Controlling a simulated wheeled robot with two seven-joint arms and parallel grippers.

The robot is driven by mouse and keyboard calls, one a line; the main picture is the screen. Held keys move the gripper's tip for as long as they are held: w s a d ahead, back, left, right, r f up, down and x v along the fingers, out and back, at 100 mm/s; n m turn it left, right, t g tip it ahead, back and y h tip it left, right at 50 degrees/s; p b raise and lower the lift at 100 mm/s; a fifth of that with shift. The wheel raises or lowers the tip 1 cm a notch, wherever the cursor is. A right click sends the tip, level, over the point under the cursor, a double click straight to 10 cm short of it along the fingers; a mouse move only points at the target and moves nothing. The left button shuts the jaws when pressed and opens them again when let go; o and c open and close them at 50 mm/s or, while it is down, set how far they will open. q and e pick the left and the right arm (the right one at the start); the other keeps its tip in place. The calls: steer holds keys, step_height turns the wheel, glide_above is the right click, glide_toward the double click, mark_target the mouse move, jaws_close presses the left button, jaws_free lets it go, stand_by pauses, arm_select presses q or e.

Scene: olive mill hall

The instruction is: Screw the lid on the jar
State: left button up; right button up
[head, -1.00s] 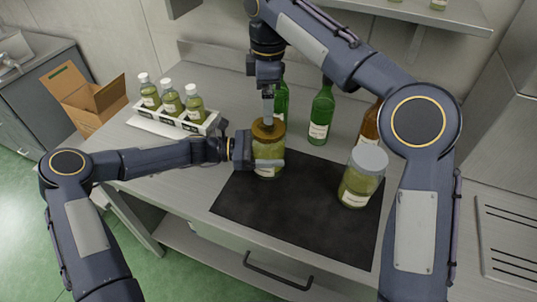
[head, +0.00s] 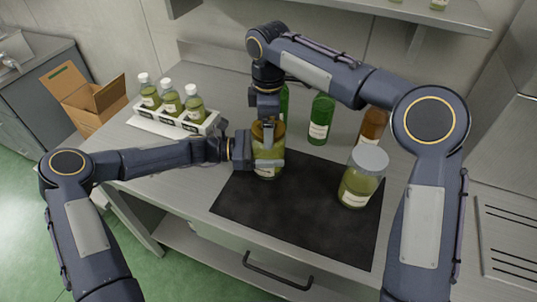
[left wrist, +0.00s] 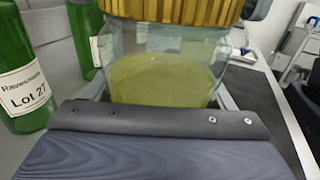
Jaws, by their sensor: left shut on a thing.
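The jar (head: 268,153), clear glass with yellow-green contents, stands upright at the left end of the dark mat (head: 300,225). My left gripper (head: 268,163) is shut on the jar's body from the left. A gold-brown lid (head: 256,130) is on the jar's top, partly hidden by my right gripper (head: 268,122), which points straight down at it. Whether the right fingers are closed on the lid is hidden. In the left wrist view the lid's ribbed gold side (left wrist: 175,10) sits over the glass (left wrist: 165,65); the thread is not visible.
A second jar with a grey lid (head: 369,158) stands at the mat's right. Green bottles (head: 320,118) and a brown bottle (head: 373,125) stand behind. A rack (head: 208,124) of small bottles is at left, near a cardboard box (head: 88,100). The mat's front is clear.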

steer(key=c, duration=0.9)
steer(key=shift+o, duration=0.2)
steer(key=m, duration=0.8)
steer(key=o, duration=1.1)
step_height(320, 180, up, 12)
